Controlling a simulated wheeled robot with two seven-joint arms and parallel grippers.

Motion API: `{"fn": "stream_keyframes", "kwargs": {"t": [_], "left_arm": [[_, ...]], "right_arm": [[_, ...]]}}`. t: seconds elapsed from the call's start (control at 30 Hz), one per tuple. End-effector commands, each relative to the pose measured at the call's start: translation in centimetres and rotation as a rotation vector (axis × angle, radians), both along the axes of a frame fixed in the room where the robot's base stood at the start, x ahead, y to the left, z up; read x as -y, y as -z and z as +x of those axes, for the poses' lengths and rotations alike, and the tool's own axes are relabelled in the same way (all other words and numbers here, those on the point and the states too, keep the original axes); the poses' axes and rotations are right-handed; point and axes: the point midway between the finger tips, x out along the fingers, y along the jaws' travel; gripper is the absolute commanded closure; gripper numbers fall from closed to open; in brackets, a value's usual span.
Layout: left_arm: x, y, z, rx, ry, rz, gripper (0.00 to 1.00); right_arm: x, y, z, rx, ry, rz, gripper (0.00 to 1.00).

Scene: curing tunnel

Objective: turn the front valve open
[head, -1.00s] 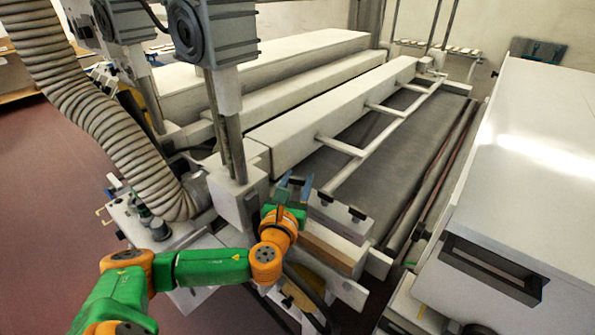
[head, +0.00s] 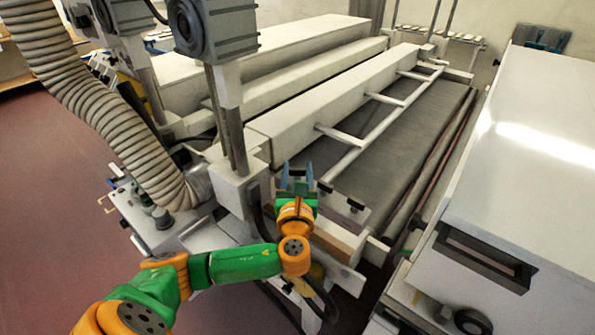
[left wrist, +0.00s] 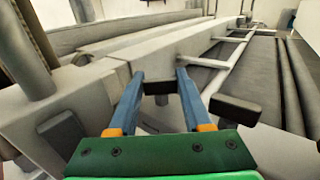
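My left gripper (head: 297,172) is open, its two blue fingers pointing forward over the near end of the long pale machine. In the left wrist view the left gripper (left wrist: 158,74) has its fingers spread, one on each side of a small dark handle-like part (left wrist: 160,87). I cannot tell whether they touch it. A larger dark handle (left wrist: 233,108) stands just right of the right finger; it also shows in the head view (head: 325,187). I cannot tell which of these is the front valve, or its turn angle. My right gripper is out of view.
A dark belt (head: 400,150) runs along the machine beneath a white rail. A large white cover (head: 540,170) stands at the right. A ribbed hose (head: 110,125) and a motor column (head: 213,30) stand left of my gripper. Open red floor lies at the far left.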

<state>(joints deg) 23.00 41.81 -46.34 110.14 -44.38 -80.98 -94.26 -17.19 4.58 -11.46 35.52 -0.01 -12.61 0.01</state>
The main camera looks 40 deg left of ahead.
Motion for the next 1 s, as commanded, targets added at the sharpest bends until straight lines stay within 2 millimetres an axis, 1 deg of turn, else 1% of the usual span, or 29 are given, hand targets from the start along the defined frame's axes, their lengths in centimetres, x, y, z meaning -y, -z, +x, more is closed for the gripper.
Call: {"fn": "stream_keyframes", "kwargs": {"t": [0.03,0.07,0.1,0.67,0.77,1.0], "left_arm": [[0.0,-0.1,0.0,0.002,0.0,0.0,0.36],[0.0,-0.1,0.0,0.001,0.0,0.0,0.28],[0.0,-0.1,0.0,0.001,0.0,0.0,0.23],[0.0,0.2,0.0,-0.003,0.01,-0.002,0.23],[-0.1,0.3,0.0,-0.002,0.062,0.003,0.23],[-0.2,0.8,-0.1,-0.004,0.331,0.009,0.23]], "right_arm": [[0.0,0.0,0.0,0.0,0.0,0.0,0.11],[0.0,0.0,0.0,0.0,0.0,0.0,0.11],[0.0,0.0,0.0,0.0,0.0,0.0,0.11],[0.0,0.1,0.0,0.0,0.0,0.0,0.11],[0.0,0.8,0.0,0.0,0.0,0.0,0.11],[0.0,3.9,0.0,0.0,0.0,0.0,0.11]]}}
